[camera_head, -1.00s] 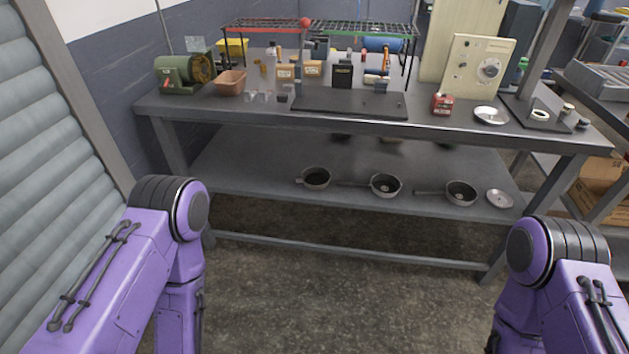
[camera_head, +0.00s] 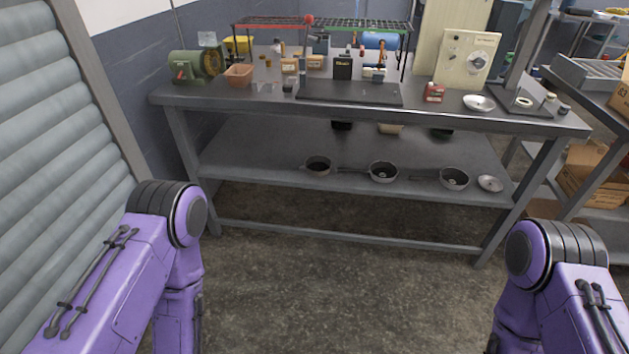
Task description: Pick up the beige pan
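A beige pan-like thing (camera_head: 390,129) shows at the back of the workbench's lower shelf (camera_head: 270,150), just under the tabletop edge. Only its lower part is visible; the tabletop hides the rest. A black one (camera_head: 342,125) stands to its left and a dark green one (camera_head: 440,132) to its right, both also partly hidden. Three grey pans stand along the front of the shelf: left (camera_head: 317,165), middle (camera_head: 383,172) and right (camera_head: 454,178). My purple arms show at the lower left and lower right, but both grippers are out of frame.
A small round metal lid (camera_head: 490,183) lies right of the grey pans. A shutter stands close on the left. The floor before the bench is clear.

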